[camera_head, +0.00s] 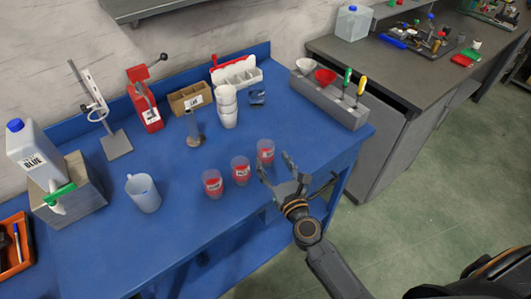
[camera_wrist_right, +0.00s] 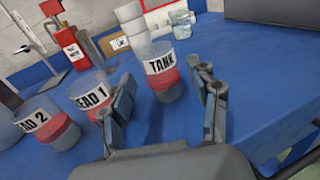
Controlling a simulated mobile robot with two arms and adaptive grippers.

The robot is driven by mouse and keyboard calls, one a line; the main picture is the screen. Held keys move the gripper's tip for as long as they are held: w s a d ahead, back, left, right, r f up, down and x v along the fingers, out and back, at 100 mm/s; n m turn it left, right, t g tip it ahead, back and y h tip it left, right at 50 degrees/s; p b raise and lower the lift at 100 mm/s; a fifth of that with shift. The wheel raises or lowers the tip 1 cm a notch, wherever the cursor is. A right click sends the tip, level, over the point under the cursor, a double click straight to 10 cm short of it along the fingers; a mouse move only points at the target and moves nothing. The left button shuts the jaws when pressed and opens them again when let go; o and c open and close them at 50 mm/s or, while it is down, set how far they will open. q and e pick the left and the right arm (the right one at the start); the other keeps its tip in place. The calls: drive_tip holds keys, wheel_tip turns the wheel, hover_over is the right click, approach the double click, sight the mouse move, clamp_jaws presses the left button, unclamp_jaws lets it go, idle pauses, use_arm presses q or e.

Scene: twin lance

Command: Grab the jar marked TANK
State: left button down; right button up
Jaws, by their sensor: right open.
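The jar marked TANK (camera_wrist_right: 162,70) is a clear cup with red contents and a white label. In the right wrist view it stands upright just beyond my right gripper, between the lines of its fingers. In the head view it is the rightmost of three red jars (camera_head: 265,152) near the front edge of the blue table. My right gripper (camera_head: 275,166) is open and empty, close to the jar on its front right side. I cannot tell whether a finger touches the jar. My left gripper is not in view.
Two similar jars, whose labels end in "EAD 1" (camera_wrist_right: 90,92) and "EAD 2" (camera_wrist_right: 48,122), stand left of TANK. White stacked cups (camera_head: 227,105) and a grey block with funnels and screwdrivers (camera_head: 330,100) stand behind. A pale mug (camera_head: 143,193) stands left. The tabletop right of TANK is clear.

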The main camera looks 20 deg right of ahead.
sight(263, 145)
drive_tip(key=w, duration=0.9)
drive_tip(key=shift+a+f, duration=0.2)
drive_tip(key=shift+a, duration=0.2)
drive_tip(key=c, duration=0.9)
drive_tip(key=shift+c, duration=0.3)
